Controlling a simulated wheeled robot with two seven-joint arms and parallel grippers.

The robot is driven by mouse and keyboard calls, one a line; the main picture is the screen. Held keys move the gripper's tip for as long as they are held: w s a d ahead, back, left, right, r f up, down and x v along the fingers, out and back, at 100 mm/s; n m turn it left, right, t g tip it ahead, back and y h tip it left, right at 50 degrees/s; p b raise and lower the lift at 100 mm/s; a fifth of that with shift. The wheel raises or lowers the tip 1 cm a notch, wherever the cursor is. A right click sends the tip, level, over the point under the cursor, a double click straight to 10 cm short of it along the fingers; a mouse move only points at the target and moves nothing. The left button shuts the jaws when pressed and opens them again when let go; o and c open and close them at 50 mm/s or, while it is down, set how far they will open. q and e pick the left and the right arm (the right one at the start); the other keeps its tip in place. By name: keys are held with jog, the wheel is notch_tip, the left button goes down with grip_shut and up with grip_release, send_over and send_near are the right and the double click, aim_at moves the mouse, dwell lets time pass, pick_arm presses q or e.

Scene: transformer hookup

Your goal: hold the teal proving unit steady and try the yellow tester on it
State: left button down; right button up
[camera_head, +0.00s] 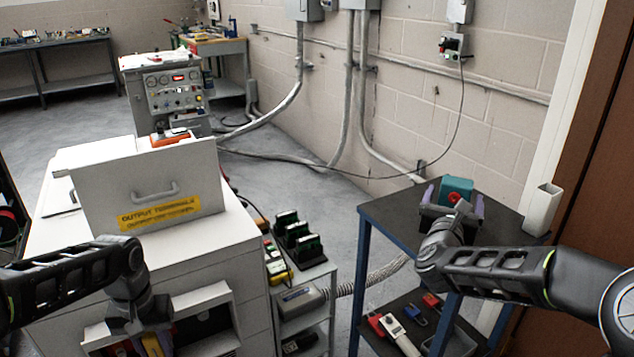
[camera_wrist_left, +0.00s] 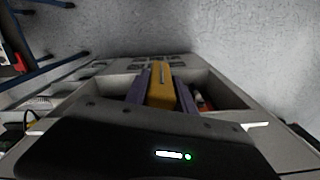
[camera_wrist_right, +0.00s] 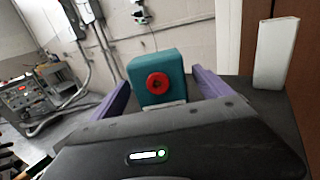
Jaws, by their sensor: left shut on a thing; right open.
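The teal proving unit (camera_head: 456,188) stands upright on the dark top of the blue-legged table at the right. In the right wrist view the unit (camera_wrist_right: 152,68) shows a red round knob on its face. My right gripper (camera_head: 452,203) is open, its purple fingers on either side of the unit, with gaps visible in the right wrist view. The yellow tester (camera_wrist_left: 161,86) is between the purple fingers of my left gripper (camera_wrist_left: 160,88), which is shut on it at an open compartment of the white cabinet. In the head view the tester (camera_head: 153,345) is partly hidden.
A pale upright box (camera_head: 542,210) stands right of the unit on the table (camera_head: 385,212). Red and blue items (camera_head: 417,315) lie on its lower shelf. The white cabinet (camera_head: 225,240) has a raised panel marked output terminals. A small rack (camera_head: 300,270) stands between.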

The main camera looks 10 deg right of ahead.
jog(key=shift+x, duration=0.8)
jog(key=shift+c, duration=0.2)
jog(key=c, duration=1.7)
jog(key=o, duration=1.5)
jog(key=shift+o, duration=0.2)
jog(key=c, duration=0.9)
jog(key=shift+o, duration=0.2)
